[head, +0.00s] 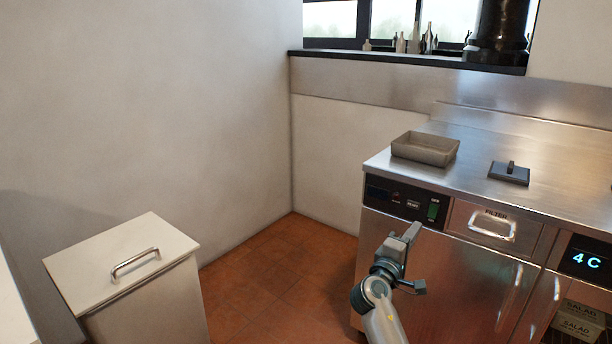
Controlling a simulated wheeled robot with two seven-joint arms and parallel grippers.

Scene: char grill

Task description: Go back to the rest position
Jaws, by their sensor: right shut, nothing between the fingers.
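My right gripper (416,262) is in the head view at the lower right, at the end of my arm that rises from the bottom edge. It is shut and empty, in front of the steel counter's cabinet front (440,275). I cannot tell if it touches the cabinet. My left gripper is not in view.
A grey rectangular pan (425,149) and a dark flat press with a handle (510,173) sit on the steel counter (475,145). A white bin with a metal handle (125,262) stands at lower left. Open red tiled floor (265,275) lies between bin and counter.

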